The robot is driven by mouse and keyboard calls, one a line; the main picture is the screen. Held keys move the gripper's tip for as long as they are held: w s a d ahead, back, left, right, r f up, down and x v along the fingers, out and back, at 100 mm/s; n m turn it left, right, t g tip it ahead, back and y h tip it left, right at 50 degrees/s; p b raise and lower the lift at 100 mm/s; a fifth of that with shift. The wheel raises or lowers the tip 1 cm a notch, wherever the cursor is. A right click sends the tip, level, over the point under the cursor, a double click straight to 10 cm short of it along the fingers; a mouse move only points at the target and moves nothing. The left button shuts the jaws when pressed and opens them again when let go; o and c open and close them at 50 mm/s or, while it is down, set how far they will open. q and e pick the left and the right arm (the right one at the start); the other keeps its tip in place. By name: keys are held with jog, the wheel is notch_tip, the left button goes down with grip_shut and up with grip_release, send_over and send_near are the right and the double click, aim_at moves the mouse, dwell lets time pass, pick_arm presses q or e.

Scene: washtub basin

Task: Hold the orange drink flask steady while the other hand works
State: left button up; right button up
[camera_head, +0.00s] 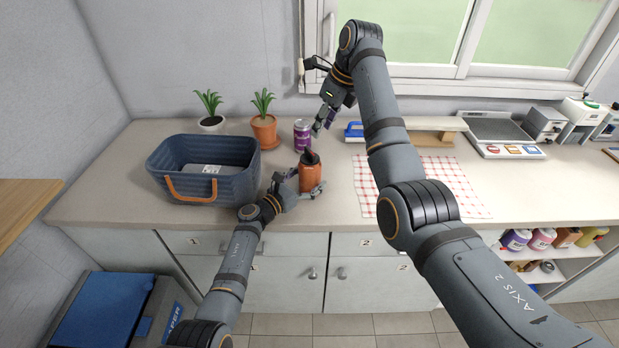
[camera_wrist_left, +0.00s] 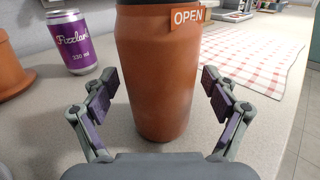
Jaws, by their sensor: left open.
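The orange drink flask (camera_head: 310,177) stands upright on the counter, right of the blue basin, with a dark top. In the left wrist view the flask (camera_wrist_left: 160,80) fills the middle, with an "OPEN" tag at its upper right. My left gripper (camera_head: 300,187) is at the flask. Its two fingers (camera_wrist_left: 160,98) are spread on either side of the flask, with gaps showing, so it is open. My right gripper (camera_head: 322,122) hangs behind and above the flask, near the purple can; its finger state is too small to tell.
A purple can (camera_head: 302,136) stands just behind the flask and also shows in the left wrist view (camera_wrist_left: 73,42). The blue basin (camera_head: 203,180) with an orange handle is left. Two potted plants (camera_head: 264,130) stand behind. A checked cloth (camera_head: 450,180) lies right.

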pick_arm(q)
jog(key=shift+w+d, duration=0.2)
jog(key=c, duration=1.6)
